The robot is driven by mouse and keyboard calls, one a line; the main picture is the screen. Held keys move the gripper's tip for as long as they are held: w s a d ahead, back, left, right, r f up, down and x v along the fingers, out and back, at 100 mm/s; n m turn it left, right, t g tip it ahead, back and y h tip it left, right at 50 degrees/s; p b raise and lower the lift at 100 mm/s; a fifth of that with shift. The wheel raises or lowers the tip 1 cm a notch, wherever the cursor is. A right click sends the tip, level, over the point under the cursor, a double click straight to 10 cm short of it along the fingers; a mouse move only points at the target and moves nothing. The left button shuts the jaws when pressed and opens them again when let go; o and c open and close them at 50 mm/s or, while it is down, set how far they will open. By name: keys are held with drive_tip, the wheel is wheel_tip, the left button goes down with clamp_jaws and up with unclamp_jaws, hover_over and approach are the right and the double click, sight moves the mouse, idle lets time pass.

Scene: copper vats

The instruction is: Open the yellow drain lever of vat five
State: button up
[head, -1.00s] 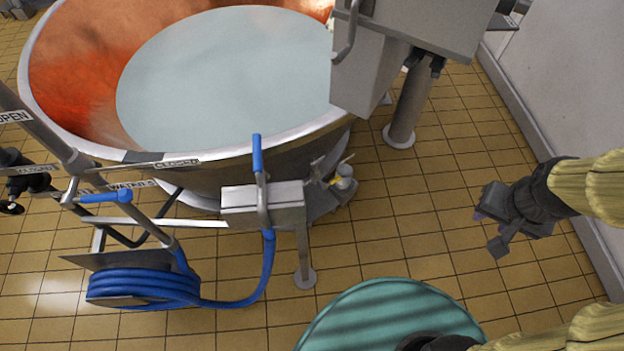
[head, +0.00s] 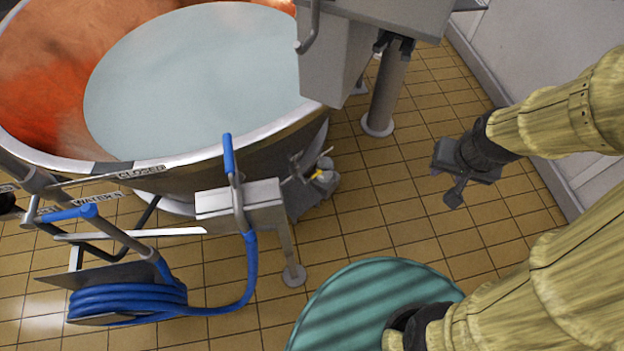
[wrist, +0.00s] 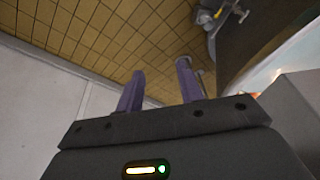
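A copper vat (head: 240,148) full of pale liquid fills the upper left of the head view; no vat number is readable. Low at its right foot is a grey outlet valve (head: 325,177) with a small yellow lever (head: 323,155). The yellow lever also shows small at the top of the wrist view (wrist: 218,13), beside the vat's dark side. My gripper (head: 455,190) is to the right of the valve in the head view, clear of it. In the wrist view its two purple fingers (wrist: 160,70) are apart with nothing between them.
A blue hose (head: 130,297) on a reel and a grey box with a blue-handled pipe (head: 243,200) stand left of the valve. A grey cabinet (head: 335,60) on a post (head: 386,90) stands behind. A white wall (head: 535,80) is at right. Tiled floor between is clear.

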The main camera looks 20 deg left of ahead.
drive_tip(key=w+a+f+m+t+y+b, duration=0.1)
drive_tip(key=w+a+f+t+y+b, duration=0.1)
drive_tip(key=w+a+f+b, duration=0.8)
drive_tip(key=w+a+f+m+t+y+b, duration=0.1)
drive_tip(key=w+a+f+m+t+b, duration=0.2)
drive_tip(key=a+f+b, duration=0.8)
drive_tip(key=w+a+f+t+y+b, duration=0.2)
drive_tip(key=w+a+f+b, duration=0.4)
drive_tip(key=f, duration=0.9)
drive_tip(key=w+a+f+m+t+b, duration=0.1)
drive_tip(key=a+f+m+t+b, duration=0.1)
drive_tip(key=a+f+b, duration=0.4)
drive_tip(key=w+a+f+m+t+b, duration=0.15)
drive_tip(key=f+b, duration=0.25)
drive_tip(key=f, duration=0.4)
drive_tip(key=m+t+h+b, duration=0.3)
drive_tip(key=m+b, duration=0.4)
drive_tip(key=b, duration=0.3)
approach(312, 176)
drive_tip(key=shift+w+a+f+g, duration=0.1)
drive_tip(key=shift+w+f+g, duration=0.1)
drive_tip(key=shift+w, duration=0.35)
drive_tip(key=shift+w+a+f+g, duration=0.1)
drive_tip(key=shift+w+f, duration=0.05)
drive_tip(key=shift+w, duration=0.4)
